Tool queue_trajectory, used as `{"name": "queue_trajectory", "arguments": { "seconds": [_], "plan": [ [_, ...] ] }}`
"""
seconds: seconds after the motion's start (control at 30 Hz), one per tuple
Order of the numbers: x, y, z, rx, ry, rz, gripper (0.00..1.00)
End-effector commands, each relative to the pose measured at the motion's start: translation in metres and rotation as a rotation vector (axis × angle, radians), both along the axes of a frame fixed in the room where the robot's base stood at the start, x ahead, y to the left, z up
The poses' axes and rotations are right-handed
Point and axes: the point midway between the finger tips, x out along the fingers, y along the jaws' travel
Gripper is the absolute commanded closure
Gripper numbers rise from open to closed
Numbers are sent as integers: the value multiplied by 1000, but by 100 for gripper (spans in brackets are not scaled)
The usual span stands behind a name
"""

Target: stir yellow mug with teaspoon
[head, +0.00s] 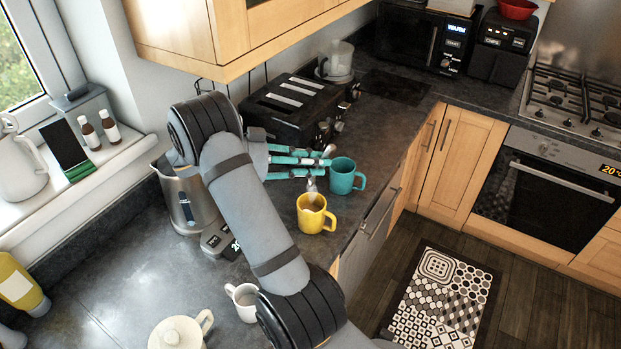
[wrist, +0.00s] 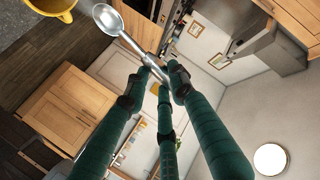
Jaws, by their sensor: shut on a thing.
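The yellow mug (head: 314,217) stands upright on the dark worktop near its front edge, with brown liquid inside. Part of it shows at the top left corner of the wrist view (wrist: 52,8). My gripper (head: 323,163), with teal fingers, is above and behind the mug. In the wrist view its fingertips (wrist: 156,66) are closed on the handle of a silver teaspoon (wrist: 110,20). The spoon's bowl end sticks out past the fingers, beside the mug in that view. In the head view the teaspoon (head: 311,184) points down just behind the mug's rim; I cannot tell its exact height.
A teal mug (head: 342,180) stands close behind and right of the yellow mug. A black toaster (head: 290,105) is behind the gripper, and a kettle (head: 178,197) is to the left. A white mug (head: 243,298) and teapot (head: 181,331) are nearer. A wall cupboard (head: 235,35) hangs above.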

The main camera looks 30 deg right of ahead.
Motion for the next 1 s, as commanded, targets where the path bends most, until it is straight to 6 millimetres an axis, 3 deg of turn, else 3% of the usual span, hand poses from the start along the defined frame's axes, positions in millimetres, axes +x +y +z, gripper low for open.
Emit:
{"name": "queue_trajectory", "arguments": {
  "seconds": [0.37, 0.9, 1.0],
  "plan": [
    [-8, -6, -13, -5, 3, 0, 100],
    [-34, -21, -48, -3, 4, 1, 100],
    [-31, -19, -59, -4, 0, 2, 100]
  ]
}}
